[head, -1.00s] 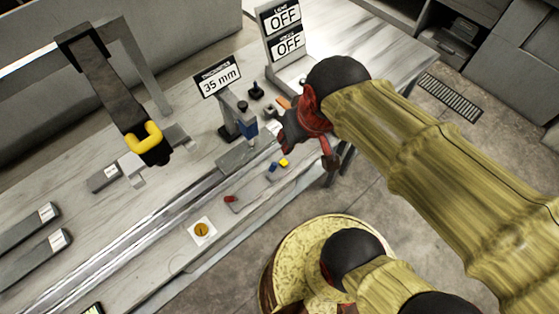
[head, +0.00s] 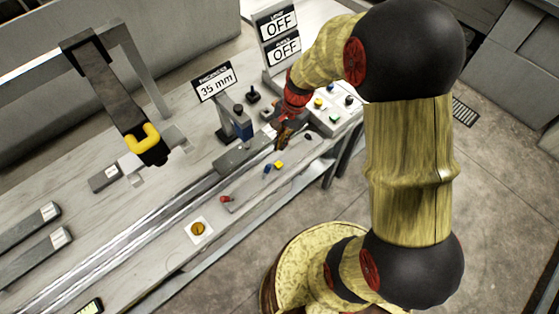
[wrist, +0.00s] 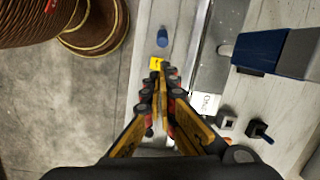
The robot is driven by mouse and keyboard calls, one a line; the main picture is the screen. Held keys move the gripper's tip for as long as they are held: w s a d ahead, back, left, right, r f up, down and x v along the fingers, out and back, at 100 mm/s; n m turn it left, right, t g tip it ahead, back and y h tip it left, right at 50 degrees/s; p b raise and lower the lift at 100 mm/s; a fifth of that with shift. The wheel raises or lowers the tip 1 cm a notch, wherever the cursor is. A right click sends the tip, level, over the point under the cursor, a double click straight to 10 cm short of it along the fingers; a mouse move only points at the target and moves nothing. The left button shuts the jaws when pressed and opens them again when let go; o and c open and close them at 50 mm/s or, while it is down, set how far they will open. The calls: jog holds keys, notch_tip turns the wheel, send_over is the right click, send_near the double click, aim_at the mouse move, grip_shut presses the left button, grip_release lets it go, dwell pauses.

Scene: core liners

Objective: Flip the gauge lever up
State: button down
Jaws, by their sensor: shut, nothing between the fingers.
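The gauge (head: 243,128) stands beside the rail in the head view, with a blue body and a "35 mm" sign (head: 214,82) behind it. Its blue and grey body shows at the upper right of the wrist view (wrist: 262,55). A small black lever or knob (head: 252,94) stands upright behind the gauge; it seems to be the dark one at the lower right of the wrist view (wrist: 262,131). I cannot tell for sure which part is the gauge lever. My gripper (head: 282,140) is shut and empty, right of the gauge over the bench's front strip. Its fingertips (wrist: 165,74) meet near a yellow block.
A yellow block (head: 278,164) and a blue cylinder (wrist: 162,38) lie near my fingertips. A button panel (head: 335,112) and an "OFF" sign stand (head: 280,35) are at the right end. A yellow-handled press arm (head: 140,143) is at left.

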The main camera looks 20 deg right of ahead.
aim_at(266, 171)
jog(key=shift+f+m, duration=0.1)
jog(key=shift+m, duration=0.2)
jog(key=b+x, duration=0.2)
jog(key=x, duration=0.8)
dwell(0.5)
